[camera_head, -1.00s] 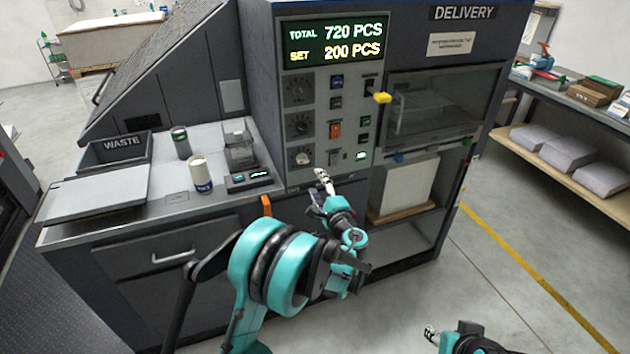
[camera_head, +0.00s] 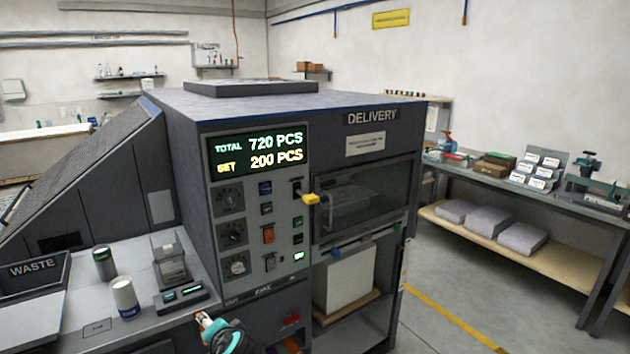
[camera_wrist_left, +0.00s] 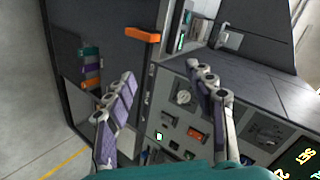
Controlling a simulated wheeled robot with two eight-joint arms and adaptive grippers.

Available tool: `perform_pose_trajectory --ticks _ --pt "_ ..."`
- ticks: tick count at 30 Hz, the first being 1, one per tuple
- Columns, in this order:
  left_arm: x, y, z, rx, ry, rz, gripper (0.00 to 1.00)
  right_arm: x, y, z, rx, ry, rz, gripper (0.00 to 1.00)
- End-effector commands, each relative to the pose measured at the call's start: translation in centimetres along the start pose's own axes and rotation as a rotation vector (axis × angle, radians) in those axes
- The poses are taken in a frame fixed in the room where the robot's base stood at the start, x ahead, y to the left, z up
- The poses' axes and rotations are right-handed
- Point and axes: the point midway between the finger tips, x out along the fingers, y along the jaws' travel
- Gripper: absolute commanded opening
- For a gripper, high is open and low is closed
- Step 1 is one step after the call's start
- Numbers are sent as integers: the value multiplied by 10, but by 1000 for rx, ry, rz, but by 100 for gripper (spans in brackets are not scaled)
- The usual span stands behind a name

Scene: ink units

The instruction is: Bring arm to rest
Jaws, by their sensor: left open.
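My left gripper (camera_head: 204,320) shows at the bottom of the head view, in front of the machine (camera_head: 190,180) and below its control panel (camera_head: 284,217). Most of the arm is cut off by the lower edge. In the left wrist view the two fingers of the left gripper (camera_wrist_left: 160,72) are spread with nothing between them. Beyond them lie the panel's knobs and buttons and an orange handle (camera_wrist_left: 142,34). My right gripper is out of view.
The display (camera_head: 257,150) reads total 720, set 200. A white cup (camera_head: 124,298), a dark can (camera_head: 104,263) and the waste bin (camera_head: 35,274) are at left. A yellow-tipped lever (camera_head: 310,198) juts from the panel. A side table (camera_head: 560,191) is at right; floor between is clear.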

Motion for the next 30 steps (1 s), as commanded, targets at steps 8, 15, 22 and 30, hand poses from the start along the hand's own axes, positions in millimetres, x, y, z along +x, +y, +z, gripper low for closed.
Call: perform_pose_trajectory --ticks 8,15,22,30 --pt "-84 50 84 -381 -38 309 55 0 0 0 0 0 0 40" --pt "-137 101 120 -642 -56 515 55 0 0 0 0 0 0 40" --pt "-153 118 127 -724 -60 582 55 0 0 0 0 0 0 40" --pt "-153 118 127 -724 -60 583 55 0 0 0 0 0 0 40"
